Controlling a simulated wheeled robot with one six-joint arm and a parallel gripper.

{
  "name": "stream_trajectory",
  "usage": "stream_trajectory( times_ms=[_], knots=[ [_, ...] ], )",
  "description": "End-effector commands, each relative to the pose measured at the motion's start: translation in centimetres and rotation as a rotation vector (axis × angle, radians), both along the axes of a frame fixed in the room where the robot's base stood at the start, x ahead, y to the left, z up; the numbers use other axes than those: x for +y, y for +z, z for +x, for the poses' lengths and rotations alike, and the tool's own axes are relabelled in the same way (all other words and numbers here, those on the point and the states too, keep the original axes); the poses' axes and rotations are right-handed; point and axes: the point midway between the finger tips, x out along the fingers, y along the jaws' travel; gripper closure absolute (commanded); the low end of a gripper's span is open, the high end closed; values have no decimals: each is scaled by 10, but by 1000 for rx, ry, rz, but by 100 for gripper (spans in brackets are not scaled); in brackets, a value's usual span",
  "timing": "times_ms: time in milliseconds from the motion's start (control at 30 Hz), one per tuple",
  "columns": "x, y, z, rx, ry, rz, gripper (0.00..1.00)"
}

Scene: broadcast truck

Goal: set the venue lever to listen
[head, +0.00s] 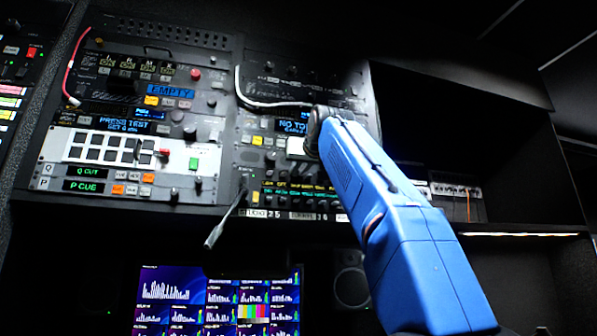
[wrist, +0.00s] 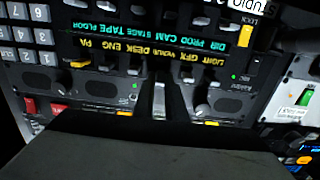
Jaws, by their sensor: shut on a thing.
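The intercom panel shows upside down in the wrist view, with a lit yellow label row (wrist: 150,52) that reads LIGHT, GFX, VENUE, DESK, ENG, PA. My gripper (wrist: 161,100) is at the lever column under the VENUE label. Its dark fingers are closed on either side of a pale grey lever, the venue lever (wrist: 160,97). The lever's tip and exact setting are hard to make out between the fingers. In the head view my blue arm covers the gripper and that part of the panel; the lit label rows (head: 290,189) show left of it.
Neighbouring levers (wrist: 78,64) stand close beside my fingers. Two dark knobs (wrist: 202,109) flank the gripper in the wrist view. In the head view a long lever (head: 226,217) sticks out at lower left, and a white cable (head: 270,104) hangs across the upper panel.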

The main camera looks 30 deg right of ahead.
Motion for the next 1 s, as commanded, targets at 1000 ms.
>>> stream_trajectory(
  times_ms=[1000],
  knots=[
    [0,0,-1,38,0,11,70]
  ],
)
